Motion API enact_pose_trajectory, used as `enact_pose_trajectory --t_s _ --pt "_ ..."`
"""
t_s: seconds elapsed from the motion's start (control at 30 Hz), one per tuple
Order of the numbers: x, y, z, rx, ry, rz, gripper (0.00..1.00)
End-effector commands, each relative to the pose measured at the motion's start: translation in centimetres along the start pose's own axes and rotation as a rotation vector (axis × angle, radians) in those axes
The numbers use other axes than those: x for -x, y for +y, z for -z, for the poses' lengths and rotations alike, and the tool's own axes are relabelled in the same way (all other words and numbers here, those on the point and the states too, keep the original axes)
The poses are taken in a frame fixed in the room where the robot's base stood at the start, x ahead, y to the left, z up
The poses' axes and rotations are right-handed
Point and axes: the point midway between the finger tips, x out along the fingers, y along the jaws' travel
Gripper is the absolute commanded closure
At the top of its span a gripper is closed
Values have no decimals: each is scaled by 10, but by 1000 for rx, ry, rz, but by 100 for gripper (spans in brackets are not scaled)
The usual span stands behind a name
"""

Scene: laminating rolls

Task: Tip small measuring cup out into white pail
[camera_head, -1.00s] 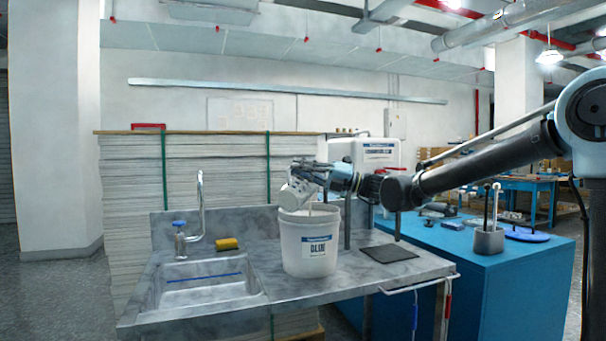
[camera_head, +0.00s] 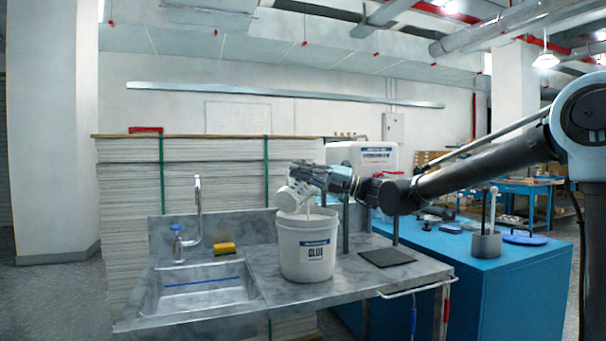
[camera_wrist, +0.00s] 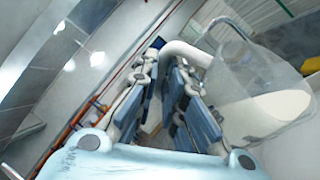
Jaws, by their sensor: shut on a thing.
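The small measuring cup (camera_head: 294,194) is held tilted above the pail's opening. A pale stream (camera_head: 308,210) shows between the cup's lip and the pail. My gripper (camera_head: 305,176) is shut on the cup and sits just above the pail's rim. In the wrist view, the clear cup (camera_wrist: 245,70) with white liquid in it (camera_wrist: 262,115) lies tipped beside my gripper's fingers (camera_wrist: 175,90). The inside of the pail is hidden from the head view.
A sink (camera_head: 207,288) with a tap (camera_head: 197,210) and a yellow sponge (camera_head: 225,248) is left of the pail. A dark mat (camera_head: 387,257) lies to the right. A blue cabinet (camera_head: 480,270) carries a grey holder (camera_head: 487,244). A stack of sheets (camera_head: 120,220) stands behind.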

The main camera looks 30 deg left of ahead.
Motion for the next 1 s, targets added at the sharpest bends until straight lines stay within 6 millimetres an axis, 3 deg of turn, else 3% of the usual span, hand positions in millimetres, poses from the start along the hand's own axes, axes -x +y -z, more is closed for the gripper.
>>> enact_pose_trajectory --t_s 0.4,1.0 --pt "0 0 -1 -7 -3 -2 100" --pt "3 5 -19 -127 -58 -36 100"
